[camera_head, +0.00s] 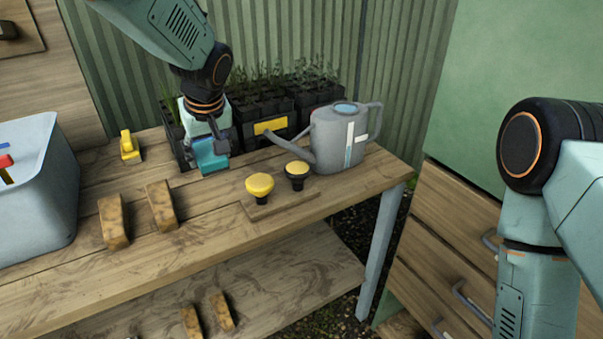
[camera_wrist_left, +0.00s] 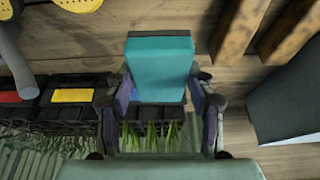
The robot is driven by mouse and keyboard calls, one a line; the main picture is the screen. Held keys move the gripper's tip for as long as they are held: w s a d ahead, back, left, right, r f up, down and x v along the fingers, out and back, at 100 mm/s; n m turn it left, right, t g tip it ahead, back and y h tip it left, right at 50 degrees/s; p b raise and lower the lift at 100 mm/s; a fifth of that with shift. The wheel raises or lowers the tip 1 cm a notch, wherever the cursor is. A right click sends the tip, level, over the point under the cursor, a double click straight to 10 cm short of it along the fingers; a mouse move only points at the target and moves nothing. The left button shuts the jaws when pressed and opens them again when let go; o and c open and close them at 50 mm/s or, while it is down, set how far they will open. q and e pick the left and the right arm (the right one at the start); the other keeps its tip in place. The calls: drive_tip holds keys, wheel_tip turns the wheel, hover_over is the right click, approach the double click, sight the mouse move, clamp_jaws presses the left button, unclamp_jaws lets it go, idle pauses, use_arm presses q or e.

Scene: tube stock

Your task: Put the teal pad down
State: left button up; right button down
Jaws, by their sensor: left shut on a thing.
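The teal pad (camera_head: 211,154) is a small block near the back of the wooden bench. My left gripper (camera_head: 207,143) comes down from above and is shut on it. In the left wrist view the pad (camera_wrist_left: 160,66) sits between the two fingers of my left gripper (camera_wrist_left: 160,108), with its flat teal face showing. I cannot tell whether the pad touches the bench. My right arm shows at the right edge of the head view, but its gripper is out of the picture.
Black seedling trays (camera_head: 262,128) and a grey watering can (camera_head: 339,137) stand behind and right. Two yellow-topped knobs (camera_head: 260,186) sit on a board. Brown blocks (camera_head: 162,205), a yellow item (camera_head: 130,147) and a grey bin (camera_head: 42,190) are left. The bench's front middle is clear.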

use_arm(q)
drive_tip(key=shift+r, duration=0.1)
drive_tip(key=shift+s+a+r, duration=0.1)
drive_tip(key=shift+s+a, duration=0.15)
drive_tip(key=shift+s, duration=0.1)
drive_tip(key=b, duration=0.2)
hover_over(216, 198)
drive_tip(key=d, duration=0.1)
drive_tip(key=f, duration=0.4)
drive_tip(key=s+f, duration=0.1)
drive_tip(key=shift+f, duration=0.4)
drive_tip(key=shift+a+f, duration=0.1)
drive_tip(key=shift+f, duration=0.55)
wheel_tip(216, 198, down, 3)
drive_tip(key=shift+s+r+b, duration=0.1)
drive_tip(key=shift+b, duration=0.35)
drive_tip(key=shift+w, duration=0.2)
drive_tip(key=shift+s+f, duration=0.2)
drive_tip(key=shift+s, duration=0.05)
drive_tip(key=o, duration=0.9)
drive_tip(key=shift+w+f, duration=0.15)
drive_tip(key=shift+w, duration=0.05)
drive_tip(key=shift+o, duration=0.6)
drive_tip(key=shift+s, duration=0.1)
